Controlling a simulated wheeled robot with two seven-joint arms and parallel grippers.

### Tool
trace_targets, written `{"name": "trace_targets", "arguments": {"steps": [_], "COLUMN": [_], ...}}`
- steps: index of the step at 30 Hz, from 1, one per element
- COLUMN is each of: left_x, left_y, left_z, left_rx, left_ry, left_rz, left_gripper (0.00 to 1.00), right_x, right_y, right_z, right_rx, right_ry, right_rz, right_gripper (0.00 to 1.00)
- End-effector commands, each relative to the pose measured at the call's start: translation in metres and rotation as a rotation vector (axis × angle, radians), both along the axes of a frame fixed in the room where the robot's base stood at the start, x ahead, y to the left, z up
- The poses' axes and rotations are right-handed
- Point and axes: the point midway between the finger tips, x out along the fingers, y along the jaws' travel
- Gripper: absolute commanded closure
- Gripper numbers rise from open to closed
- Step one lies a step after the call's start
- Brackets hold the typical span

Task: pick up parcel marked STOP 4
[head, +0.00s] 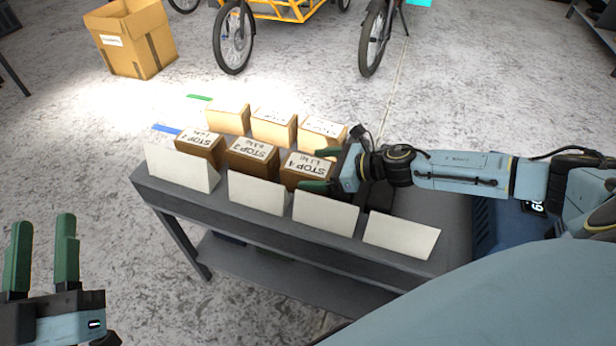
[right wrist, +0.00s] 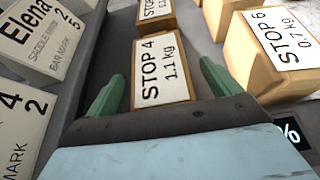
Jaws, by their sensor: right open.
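The parcel marked STOP 4 (head: 309,169) is a brown box with a white top label, at the right end of the front row of parcels on the grey bench. In the right wrist view the STOP 4 parcel (right wrist: 161,72) lies between the two green fingers. My right gripper (head: 325,171) is open, its fingers on either side of the parcel, with small gaps visible in the wrist view. My left gripper (head: 40,245) is empty and open, low at the left, away from the bench.
Lighter boxes stand behind, including STOP 6 (right wrist: 272,50). White cards (head: 325,214) line the bench's (head: 235,210) front edge. A cardboard carton (head: 130,40) and bikes stand on the floor behind.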

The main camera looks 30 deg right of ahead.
Motion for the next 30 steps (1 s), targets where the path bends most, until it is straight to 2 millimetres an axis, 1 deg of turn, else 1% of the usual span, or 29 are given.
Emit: {"name": "trace_targets", "arguments": {"steps": [5, 6, 26, 27, 30], "left_x": [-0.0001, -0.0001, 0.0000, 0.0000, 0.0000], "left_y": [-0.0001, -0.0001, -0.0002, -0.0002, -0.0001], "left_z": [0.0007, 0.0006, 0.0005, 0.0005, 0.0004], "left_rx": [-0.001, -0.001, 0.000, 0.000, 0.000], "left_ry": [-0.002, -0.002, -0.001, -0.001, -0.001], "left_rz": [0.000, 0.000, 0.000, 0.000, 0.000], "left_gripper": [0.64, 0.64, 0.64, 0.64, 0.64], "right_x": [0.0000, 0.0001, -0.0002, 0.0018, 0.0018], "right_y": [0.0002, 0.0002, 0.0003, 0.0006, 0.0006], "right_z": [-0.0002, -0.0001, 0.0001, 0.0037, 0.0037], "right_rx": [0.000, 0.001, 0.001, 0.003, 0.004], "right_ry": [0.000, 0.001, 0.001, -0.007, -0.006], "right_rz": [0.000, 0.000, 0.001, 0.001, 0.000], "right_gripper": [0.11, 0.12, 0.98, 0.98, 0.98]}}
